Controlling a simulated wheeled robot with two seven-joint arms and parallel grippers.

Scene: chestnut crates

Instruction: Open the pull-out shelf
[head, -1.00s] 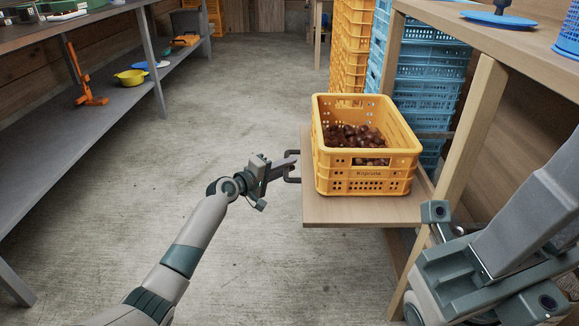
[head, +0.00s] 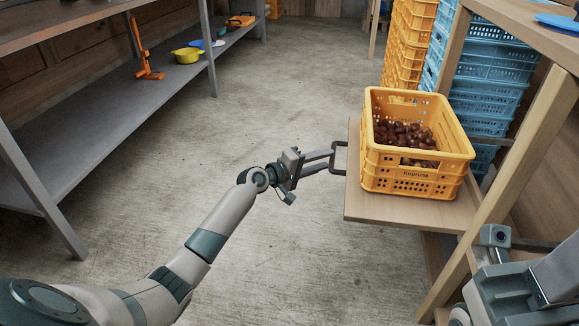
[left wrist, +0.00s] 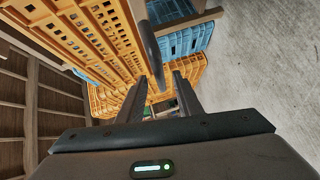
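The pull-out shelf (head: 410,207) is a light wooden board at right in the head view. It sticks out from under the wooden worktop, and a yellow crate (head: 412,187) of chestnuts stands on it. A dark bar handle (head: 338,159) is on its left edge; it also crosses the left wrist view (left wrist: 149,45) from the top. My left gripper (head: 326,161) is at the handle with its fingers apart. In the left wrist view, the handle lies between the open fingers (left wrist: 161,95); contact cannot be told. My right gripper (head: 500,265) is partly in view at lower right, fingertips hidden.
A wooden post (head: 515,185) stands right of the shelf. Stacks of yellow crates (head: 408,45) and blue crates (head: 484,95) stand behind it. A grey rack (head: 110,125) with a yellow bowl (head: 187,55) is at left. The concrete floor between is clear.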

